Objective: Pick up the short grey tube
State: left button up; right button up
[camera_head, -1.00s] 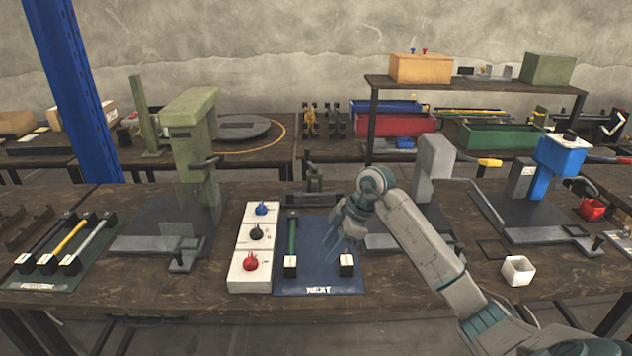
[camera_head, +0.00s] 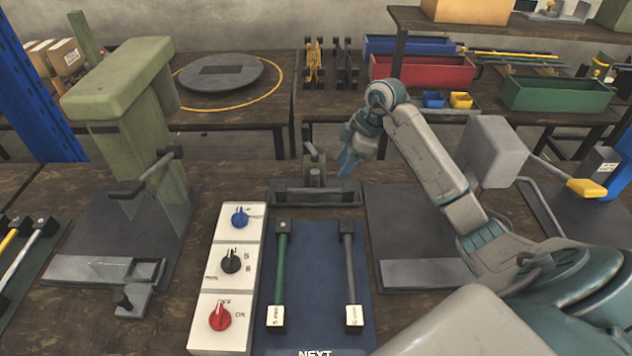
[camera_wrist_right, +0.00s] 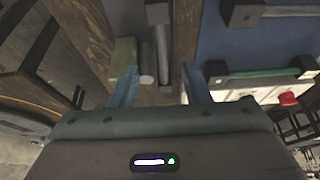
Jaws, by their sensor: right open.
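A grey tube (camera_head: 348,262) lies along the right side of the blue mat (camera_head: 315,285), held between black end blocks. A green tube (camera_head: 283,265) lies parallel to its left. My right gripper (camera_head: 349,164) is open and empty, beyond the far end of the mat near the clamp fixture (camera_head: 315,178). In the right wrist view the open fingers (camera_wrist_right: 159,74) point toward the fixture's grey bar (camera_wrist_right: 163,48). The green tube (camera_wrist_right: 265,73) shows at the right there, and part of the grey tube (camera_wrist_right: 290,10) at the top right edge. My left gripper is not in view.
A white switch box (camera_head: 229,275) with blue, black and red knobs stands left of the mat. A green press (camera_head: 135,120) stands further left. A grey press (camera_head: 492,150) stands to the right, partly behind my arm. The front of the mat is clear.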

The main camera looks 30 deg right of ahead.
aim_at(330, 189)
jog(key=x, duration=0.3)
jog(key=shift+s+a+f+p, duration=0.1)
jog(key=shift+a+f+p, duration=0.15)
jog(key=shift+a+p, duration=0.1)
jog(key=shift+f, duration=0.6)
jog(key=p+x, duration=0.1)
jog(key=x, duration=0.3)
jog(key=shift+d+f, duration=0.15)
jog(key=shift+f, duration=0.35)
grip_shut()
